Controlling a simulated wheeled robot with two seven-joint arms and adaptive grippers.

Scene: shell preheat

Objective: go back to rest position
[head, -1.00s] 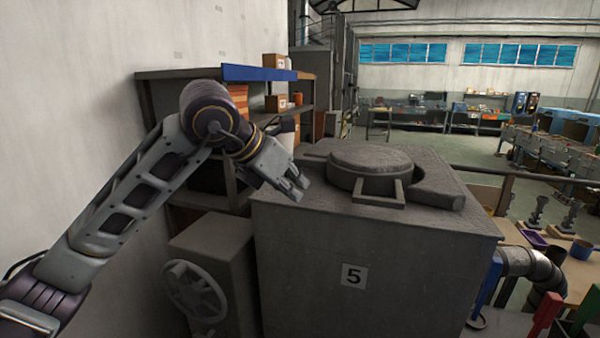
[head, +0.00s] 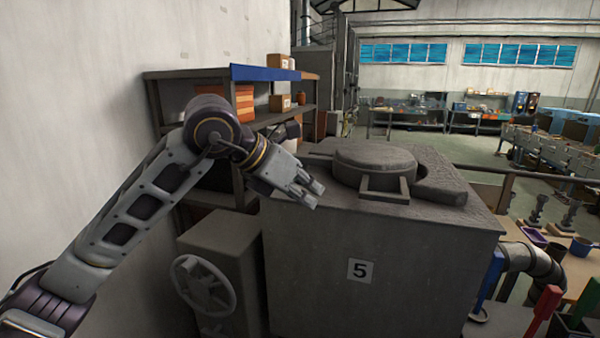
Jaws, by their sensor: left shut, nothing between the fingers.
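My left arm comes in from the left in the head view. Its gripper (head: 313,195) is shut and empty, in front of the top left edge of the grey furnace block (head: 380,262) marked 5. A round lid (head: 375,160) lies on top of the block, to the right of the gripper and apart from it. My right gripper is not in view.
A box with a handwheel (head: 203,285) stands left of the furnace block. A shelf (head: 215,72) with boxes is behind my arm along the wall. A bent metal pipe (head: 535,262) and a table with small parts (head: 581,285) are at the right.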

